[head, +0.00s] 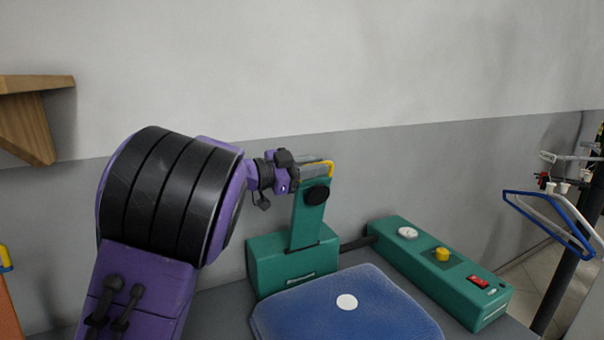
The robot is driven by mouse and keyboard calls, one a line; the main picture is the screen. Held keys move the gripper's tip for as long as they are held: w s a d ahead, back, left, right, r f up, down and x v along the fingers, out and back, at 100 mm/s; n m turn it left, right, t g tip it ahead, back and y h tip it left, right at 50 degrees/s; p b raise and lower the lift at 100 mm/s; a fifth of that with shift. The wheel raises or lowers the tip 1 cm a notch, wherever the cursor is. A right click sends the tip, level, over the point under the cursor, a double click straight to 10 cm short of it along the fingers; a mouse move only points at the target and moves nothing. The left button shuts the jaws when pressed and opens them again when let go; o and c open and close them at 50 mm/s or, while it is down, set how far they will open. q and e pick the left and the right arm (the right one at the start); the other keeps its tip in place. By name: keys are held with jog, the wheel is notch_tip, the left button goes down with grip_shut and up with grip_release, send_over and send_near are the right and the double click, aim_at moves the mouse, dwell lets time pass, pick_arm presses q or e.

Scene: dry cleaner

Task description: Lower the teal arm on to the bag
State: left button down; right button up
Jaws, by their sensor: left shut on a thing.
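The teal arm (304,229) stands nearly upright out of a teal base block (265,266). A black round piece sits near its top, and a yellow handle (331,166) shows at its upper end. My left gripper (322,167) is at the top of the arm, shut on the yellow handle; its fingertips are partly hidden. The bag is not clearly seen; a blue padded piece (385,311) with a white round spot (347,302) lies in front of the base, below the arm and apart from it. My right gripper is not in view.
A long teal control box (430,262) with a gauge, a yellow knob and a red switch lies right of the base. A dark pole with blue and white hangers (548,222) stands at the far right. A wooden wall bracket (30,125) is at the upper left.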

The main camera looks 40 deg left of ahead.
pick_arm(q)
jog(key=shift+s+d+f+m+b, duration=0.35)
jog(key=shift+d+b, duration=0.15)
jog(key=shift+d, duration=0.15)
jog(key=shift+s+d+f+m+b, duration=0.2)
jog(key=shift+s+d+m+b, duration=0.1)
jog(key=shift+d+b, duration=0.25)
jog(key=shift+s+d+f+m+b, duration=0.3)
jog(key=shift+d+m+b, duration=0.1)
jog(key=shift+d, duration=0.35)
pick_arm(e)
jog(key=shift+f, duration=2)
